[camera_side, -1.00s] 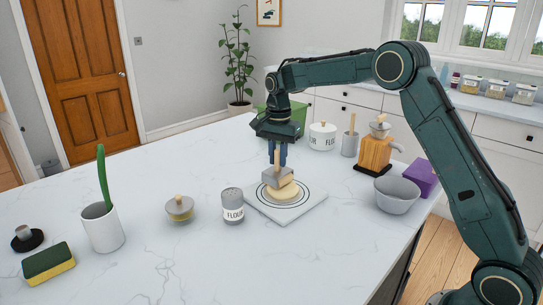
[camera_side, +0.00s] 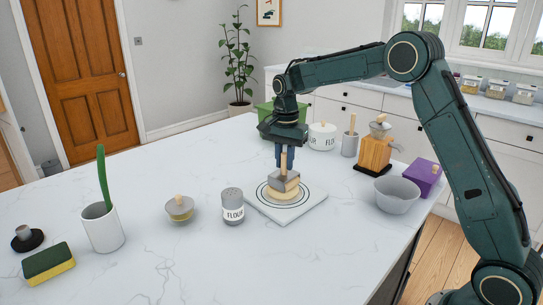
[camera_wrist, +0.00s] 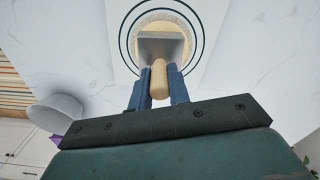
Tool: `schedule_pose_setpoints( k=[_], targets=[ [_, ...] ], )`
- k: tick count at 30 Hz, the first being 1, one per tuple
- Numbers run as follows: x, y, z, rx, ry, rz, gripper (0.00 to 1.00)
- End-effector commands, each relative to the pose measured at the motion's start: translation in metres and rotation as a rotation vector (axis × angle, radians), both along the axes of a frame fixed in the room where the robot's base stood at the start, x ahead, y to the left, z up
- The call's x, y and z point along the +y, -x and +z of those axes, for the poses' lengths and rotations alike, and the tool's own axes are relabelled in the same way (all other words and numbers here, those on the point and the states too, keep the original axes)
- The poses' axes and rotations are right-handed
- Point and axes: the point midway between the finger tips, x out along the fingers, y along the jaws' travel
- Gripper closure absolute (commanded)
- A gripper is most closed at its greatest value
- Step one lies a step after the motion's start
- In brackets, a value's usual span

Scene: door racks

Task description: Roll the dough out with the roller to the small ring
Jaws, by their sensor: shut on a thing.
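The dough (camera_side: 281,196) is a pale round disc on a white square board (camera_side: 312,204) with dark printed rings. It also shows in the wrist view (camera_wrist: 158,18), lying within the inner ring (camera_wrist: 194,37). The roller (camera_side: 284,181) is a grey block-shaped head with an upright wooden handle, over the dough. My gripper (camera_side: 283,160) points down and is shut on the handle, which shows between the fingers in the wrist view (camera_wrist: 159,82). The roller head appears to rest on the dough. The dough's near edge in the wrist view is hidden by the roller.
A grey bowl (camera_side: 397,195), wooden grinder (camera_side: 375,152) and purple box (camera_side: 422,175) stand to the right. A flour canister (camera_side: 322,137) is behind.

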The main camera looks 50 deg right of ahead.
Motion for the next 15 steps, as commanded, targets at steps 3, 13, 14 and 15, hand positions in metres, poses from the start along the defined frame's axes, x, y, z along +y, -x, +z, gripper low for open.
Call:
schedule_pose_setpoints(
  k=[3, 13, 14, 15],
  targets=[
    [-0.001, 0.007, -0.004, 0.011, -0.001, -0.002, 1.0],
    [-0.001, 0.023, -0.002, 0.011, -0.001, -0.001, 1.0],
    [-0.001, 0.024, -0.002, 0.011, -0.001, -0.001, 1.0],
    [-0.001, 0.025, -0.002, 0.011, -0.001, -0.001, 1.0]
  ],
)
